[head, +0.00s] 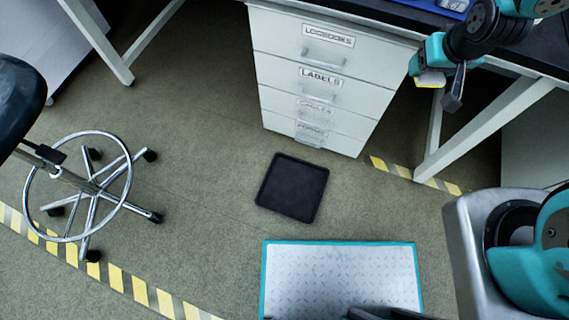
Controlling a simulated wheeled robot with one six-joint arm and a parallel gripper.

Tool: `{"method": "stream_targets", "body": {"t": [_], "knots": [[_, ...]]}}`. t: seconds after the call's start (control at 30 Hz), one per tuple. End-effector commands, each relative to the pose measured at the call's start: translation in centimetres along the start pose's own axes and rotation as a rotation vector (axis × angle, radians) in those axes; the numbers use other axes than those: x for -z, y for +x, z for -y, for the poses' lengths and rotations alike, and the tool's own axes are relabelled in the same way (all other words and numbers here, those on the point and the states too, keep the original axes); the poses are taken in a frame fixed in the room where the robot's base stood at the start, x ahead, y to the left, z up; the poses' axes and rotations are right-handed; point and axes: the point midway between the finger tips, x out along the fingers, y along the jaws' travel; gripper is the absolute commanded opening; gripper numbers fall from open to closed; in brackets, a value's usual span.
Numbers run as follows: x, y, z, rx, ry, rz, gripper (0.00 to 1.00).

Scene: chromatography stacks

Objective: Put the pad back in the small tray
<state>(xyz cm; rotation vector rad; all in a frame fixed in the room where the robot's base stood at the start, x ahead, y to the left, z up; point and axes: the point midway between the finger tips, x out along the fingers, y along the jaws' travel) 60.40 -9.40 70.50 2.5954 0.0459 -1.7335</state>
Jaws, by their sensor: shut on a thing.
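My gripper (442,84) is at the upper right, in front of the bench edge and to the right of the drawer cabinet. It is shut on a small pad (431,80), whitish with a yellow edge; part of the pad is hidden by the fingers. A small black square tray (292,188) with a low rim lies flat on the floor in the middle of the view and looks empty. The gripper and pad are well above it, up and to the right in the picture. Part of a blue container (455,4) shows on the bench at the top edge.
A white drawer cabinet (335,92) with labelled drawers stands behind the black tray. A wheeled stool (88,190) is at the left. My base platform fills the bottom middle. White bench legs (480,130) stand at the right. Yellow striped tape (125,284) crosses the floor.

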Motion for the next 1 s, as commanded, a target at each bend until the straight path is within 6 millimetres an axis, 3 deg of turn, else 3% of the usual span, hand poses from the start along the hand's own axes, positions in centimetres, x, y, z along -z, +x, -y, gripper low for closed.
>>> {"method": "stream_targets", "body": {"t": [0.17,0.37,0.6,0.8,1.0], "knots": [[-2.1,8.3,3.8,0.088,-0.206,0.005,0.41],[-5.9,19.9,11.0,0.246,-0.581,0.002,0.41],[-12.7,32.3,19.3,0.433,-1.025,-0.001,0.41],[-18.1,39.3,24.1,0.552,-1.308,-0.005,0.41],[-20.8,42.0,26.2,0.606,-1.441,-0.007,0.41]]}}
